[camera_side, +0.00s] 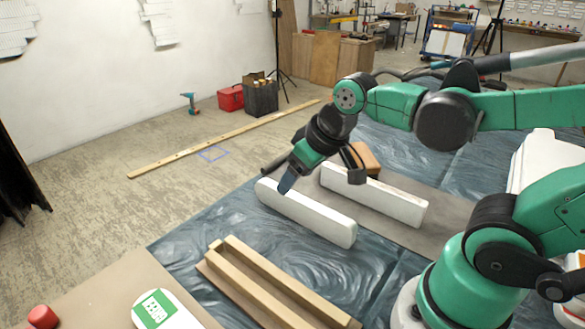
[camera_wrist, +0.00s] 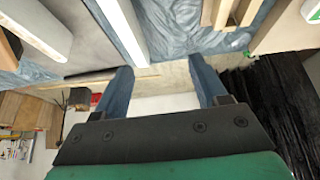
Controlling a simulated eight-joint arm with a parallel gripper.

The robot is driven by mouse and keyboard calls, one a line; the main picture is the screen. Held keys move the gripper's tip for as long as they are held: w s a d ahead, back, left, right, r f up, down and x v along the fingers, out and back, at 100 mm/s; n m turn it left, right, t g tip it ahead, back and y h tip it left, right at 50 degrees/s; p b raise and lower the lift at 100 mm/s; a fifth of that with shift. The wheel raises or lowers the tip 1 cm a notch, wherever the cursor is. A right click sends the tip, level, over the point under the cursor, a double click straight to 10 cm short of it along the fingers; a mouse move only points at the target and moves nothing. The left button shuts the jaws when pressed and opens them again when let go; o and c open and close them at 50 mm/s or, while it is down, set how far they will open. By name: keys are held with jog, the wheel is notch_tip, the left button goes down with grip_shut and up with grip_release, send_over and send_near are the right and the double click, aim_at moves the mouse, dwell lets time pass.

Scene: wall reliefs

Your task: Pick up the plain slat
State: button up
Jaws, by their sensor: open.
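Two long white slats lie roughly parallel. In the side view, the front slat (camera_side: 310,215) lies on the blue sheet and the rear slat (camera_side: 385,197) lies behind it to the right. Both look smooth; I cannot tell which is called plain. My gripper (camera_side: 286,186) tilts down at the front slat's left end, its fingertips hiding a bit of it; contact is unclear. In the wrist view, my gripper (camera_wrist: 164,82) is open with nothing between its fingers. One white slat (camera_wrist: 121,28) ends near the left finger; another (camera_wrist: 36,27) is at the upper left.
A wooden railed frame (camera_side: 275,285) lies in front on the blue sheet (camera_side: 185,245). A brown block (camera_side: 365,158) is behind my gripper. A green-labelled white item (camera_side: 158,309) and a red knob-like object (camera_side: 42,316) are at lower left. A long wooden strip (camera_side: 220,139) lies on the floor.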

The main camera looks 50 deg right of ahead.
aim_at(301, 198)
jog(key=w+d+f+g, duration=0.1)
jog(key=f+g, duration=0.1)
jog(key=w+d+f+g, duration=0.1)
jog(key=d+f, duration=0.1)
jog(key=w+d+f+g, duration=0.1)
jog(key=d+f+g, duration=0.1)
jog(key=f, duration=0.1)
jog(key=shift+w+g, duration=0.15)
jog(key=shift+g, duration=0.15)
jog(key=shift+f, duration=2.9)
grip_shut()
